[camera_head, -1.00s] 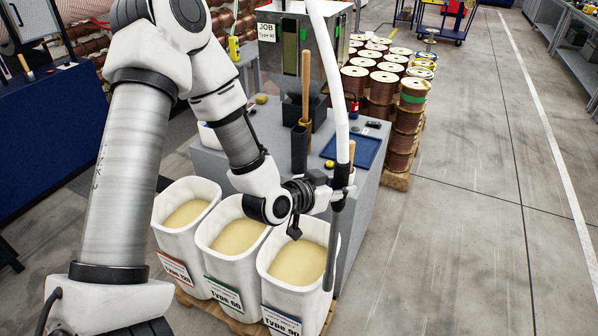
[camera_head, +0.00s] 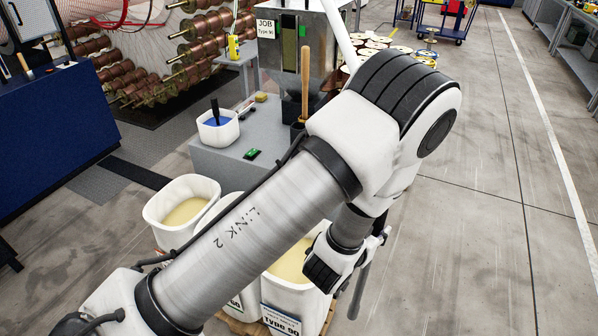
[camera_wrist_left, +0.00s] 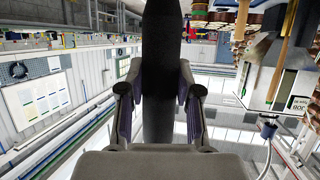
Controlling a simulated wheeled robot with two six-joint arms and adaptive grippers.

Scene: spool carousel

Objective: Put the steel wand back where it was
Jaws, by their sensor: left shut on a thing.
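The steel wand (camera_head: 359,292) is a grey tube hanging beside the front-right bin, its lower end low in the head view. A white hose (camera_head: 338,28) shows above my arm. My left gripper (camera_head: 383,236) is mostly hidden behind my own arm in the head view. In the left wrist view the gripper (camera_wrist_left: 161,100) is shut on the wand (camera_wrist_left: 162,75), a dark upright shaft between its two fingers. The wand's middle is hidden by my arm in the head view. My right gripper is not in view.
White bins of yellowish granules (camera_head: 185,208) stand in front of a grey bench (camera_head: 232,163). The bench bears a white tub (camera_head: 218,130) and a wooden-handled tool (camera_head: 306,85). A grey hopper (camera_head: 325,50) stands behind. The floor (camera_head: 480,220) at right is clear.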

